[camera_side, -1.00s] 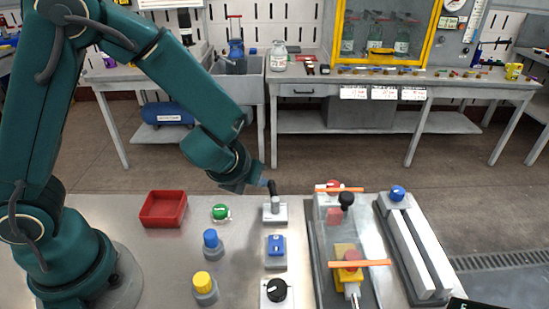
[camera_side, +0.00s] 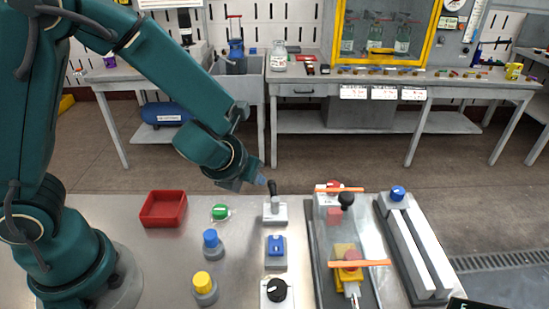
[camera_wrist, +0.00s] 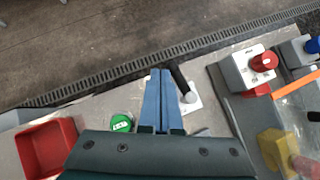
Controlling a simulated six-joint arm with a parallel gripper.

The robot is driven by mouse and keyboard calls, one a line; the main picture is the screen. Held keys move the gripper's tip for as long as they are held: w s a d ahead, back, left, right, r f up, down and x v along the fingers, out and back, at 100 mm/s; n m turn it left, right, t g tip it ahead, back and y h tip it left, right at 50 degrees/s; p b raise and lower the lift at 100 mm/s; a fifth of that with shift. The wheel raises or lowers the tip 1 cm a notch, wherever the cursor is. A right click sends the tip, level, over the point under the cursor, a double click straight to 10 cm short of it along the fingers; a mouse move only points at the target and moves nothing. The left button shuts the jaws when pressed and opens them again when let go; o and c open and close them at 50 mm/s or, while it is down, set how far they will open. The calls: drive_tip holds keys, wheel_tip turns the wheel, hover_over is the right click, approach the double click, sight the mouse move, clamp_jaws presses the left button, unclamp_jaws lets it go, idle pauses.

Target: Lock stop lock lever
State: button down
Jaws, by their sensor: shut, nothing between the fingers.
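A lever with a black handle (camera_side: 272,188) stands nearly upright on a small light-grey base (camera_side: 275,213), leaning slightly to the left. In the wrist view the lever handle (camera_wrist: 179,79) is just right of my fingers, and its base (camera_wrist: 190,101) is partly visible. My gripper (camera_side: 261,180) is shut and empty, with its blue fingertips close to the left of the handle near its top. In the wrist view the gripper (camera_wrist: 161,73) shows both fingers pressed together. I cannot tell whether a fingertip touches the handle.
A red tray (camera_side: 163,209), green button (camera_side: 220,212), blue button (camera_side: 211,239) and yellow button (camera_side: 203,282) are on the left. A blue switch (camera_side: 276,247) and black knob (camera_side: 277,290) are in front of the lever. The conveyor (camera_side: 318,260) is on the right.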

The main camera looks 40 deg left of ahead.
drive_tip(key=shift+v, duration=1.65)
drive_tip(key=shift+a, duration=0.1)
drive_tip(key=s+a+r+n+y, duration=0.1)
drive_tip(key=s+a+r+n, duration=0.45)
drive_tip(key=r+n, duration=0.6)
drive_tip(key=s+d+f+n+g+h, duration=0.1)
drive_tip(key=s+n, duration=0.3)
drive_tip(key=n, duration=0.6)
drive_tip(key=s+d+f+n+h, duration=0.2)
drive_tip(key=s+d+n, duration=0.2)
drive_tip(key=n, duration=0.6)
drive_tip(key=shift+s+n+g+h, duration=0.3)
drive_tip(key=shift+n+g, duration=0.05)
drive_tip(key=shift+g, duration=0.05)
